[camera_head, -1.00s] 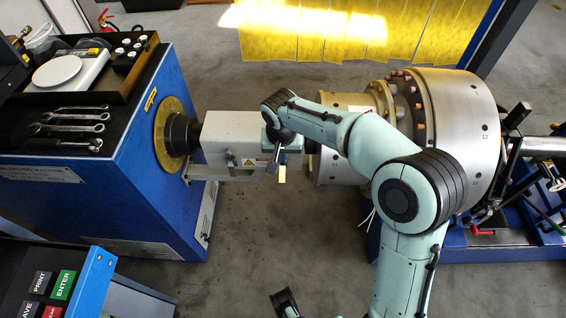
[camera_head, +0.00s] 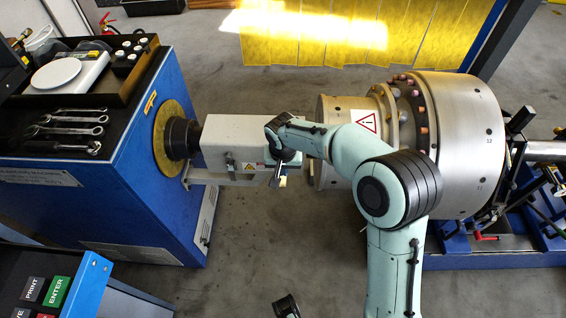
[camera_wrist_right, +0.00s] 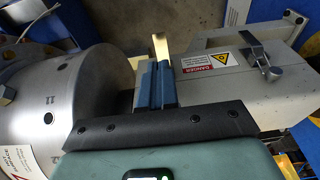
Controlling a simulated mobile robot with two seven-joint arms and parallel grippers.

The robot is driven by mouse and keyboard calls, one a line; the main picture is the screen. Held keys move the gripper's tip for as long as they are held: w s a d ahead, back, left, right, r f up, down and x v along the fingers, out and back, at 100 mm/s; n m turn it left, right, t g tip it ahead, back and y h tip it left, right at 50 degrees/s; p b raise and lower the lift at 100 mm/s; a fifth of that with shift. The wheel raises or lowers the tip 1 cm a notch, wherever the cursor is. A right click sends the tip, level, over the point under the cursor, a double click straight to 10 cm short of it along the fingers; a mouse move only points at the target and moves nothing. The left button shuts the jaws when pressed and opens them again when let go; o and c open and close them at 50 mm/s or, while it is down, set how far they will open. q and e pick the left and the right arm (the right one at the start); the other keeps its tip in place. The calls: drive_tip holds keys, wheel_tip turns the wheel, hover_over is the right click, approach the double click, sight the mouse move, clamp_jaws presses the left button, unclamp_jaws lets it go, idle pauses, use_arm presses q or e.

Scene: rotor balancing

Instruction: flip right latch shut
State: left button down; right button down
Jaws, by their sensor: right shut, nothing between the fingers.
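The grey housing (camera_head: 232,133) joins the blue drive stand to the large steel rotor (camera_head: 465,150). One latch (camera_head: 230,162) shows on its front face, left of a warning label; it also shows in the right wrist view (camera_wrist_right: 262,62). My right gripper (camera_head: 281,172) is shut and empty, at the right end of the housing's front face. In the right wrist view the blue fingers (camera_wrist_right: 155,85) lie by the housing's end, with a brass-coloured piece beyond them. The right latch is not clearly told apart there; the gripper and wrist cover that spot.
The blue stand (camera_head: 150,190) carries a black tray with wrenches (camera_head: 70,130) and a scale (camera_head: 58,73). A control panel (camera_head: 50,285) is at the lower left. The rotor is close to my right forearm. Bare floor lies in front of the housing.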

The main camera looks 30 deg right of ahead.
sight(283, 181)
use_arm(q)
drive_tip(key=shift+w+f+b, duration=0.2)
drive_tip(key=shift+f+b, duration=0.25)
use_arm(e)
drive_tip(key=f, duration=0.4)
drive_tip(key=w+f, duration=0.1)
drive_tip(key=f, duration=0.1)
drive_tip(key=shift+d+f, duration=0.2)
drive_tip(key=shift+d, duration=0.15)
use_arm(q)
drive_tip(key=shift+f, duration=0.15)
use_arm(e)
drive_tip(key=shift+w+f, duration=0.1)
